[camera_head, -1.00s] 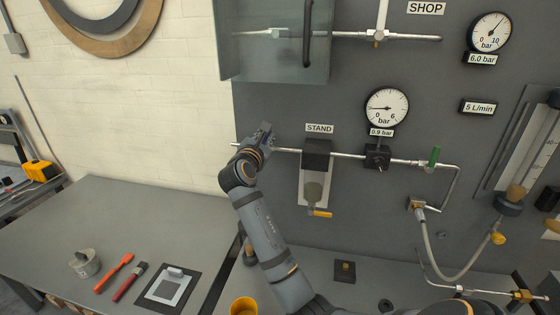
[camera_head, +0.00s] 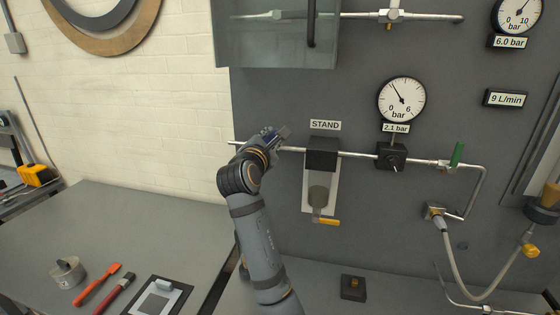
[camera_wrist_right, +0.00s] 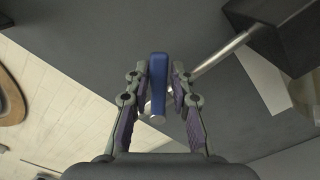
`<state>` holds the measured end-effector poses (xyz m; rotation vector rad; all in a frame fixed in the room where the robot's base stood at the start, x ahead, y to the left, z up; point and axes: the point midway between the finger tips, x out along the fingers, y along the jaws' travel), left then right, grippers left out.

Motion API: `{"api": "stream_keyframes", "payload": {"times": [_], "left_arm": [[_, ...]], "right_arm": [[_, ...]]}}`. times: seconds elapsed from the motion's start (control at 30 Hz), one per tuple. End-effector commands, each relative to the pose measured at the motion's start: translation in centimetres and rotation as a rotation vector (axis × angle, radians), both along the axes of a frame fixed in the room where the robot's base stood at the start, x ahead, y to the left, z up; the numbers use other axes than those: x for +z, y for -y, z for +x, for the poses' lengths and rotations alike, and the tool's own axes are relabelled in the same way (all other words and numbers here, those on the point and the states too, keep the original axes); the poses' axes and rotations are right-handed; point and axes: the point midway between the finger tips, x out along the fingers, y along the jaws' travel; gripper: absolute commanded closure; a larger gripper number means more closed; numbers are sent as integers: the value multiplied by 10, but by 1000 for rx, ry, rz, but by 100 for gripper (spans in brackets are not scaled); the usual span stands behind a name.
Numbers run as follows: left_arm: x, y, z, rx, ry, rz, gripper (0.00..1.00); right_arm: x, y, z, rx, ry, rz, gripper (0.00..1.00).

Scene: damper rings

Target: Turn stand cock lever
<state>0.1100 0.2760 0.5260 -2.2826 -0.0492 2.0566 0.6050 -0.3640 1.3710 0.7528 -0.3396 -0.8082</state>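The stand cock's blue lever (camera_wrist_right: 158,82) stands between the two fingers of my right gripper (camera_wrist_right: 159,82) in the right wrist view. A narrow gap shows on each side of it, so the fingers are open around it. In the head view, my right gripper (camera_head: 275,136) is at the left part of the stand pipe (camera_head: 358,155), left of the STAND label (camera_head: 325,125), and mostly hides the lever. The gauge (camera_head: 401,100) on this line reads 2.1 bar. My left gripper is not in view.
A black block (camera_head: 322,154) sits on the pipe just right of my gripper, with a yellow-handled valve (camera_head: 328,221) below. A green lever (camera_head: 457,153) is farther right. A glass cover (camera_head: 275,35) hangs above. The bench (camera_head: 110,225) has tools at its front.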

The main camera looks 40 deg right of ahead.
Motion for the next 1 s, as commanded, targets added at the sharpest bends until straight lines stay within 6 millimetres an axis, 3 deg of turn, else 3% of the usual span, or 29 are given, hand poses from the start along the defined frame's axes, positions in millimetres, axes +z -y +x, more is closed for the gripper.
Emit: {"api": "stream_keyframes", "payload": {"times": [0.13,1.0], "left_arm": [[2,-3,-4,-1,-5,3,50],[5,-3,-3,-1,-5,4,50]], "right_arm": [[2,0,0,0,1,-1,58],[2,-15,-13,0,0,-3,58]]}}
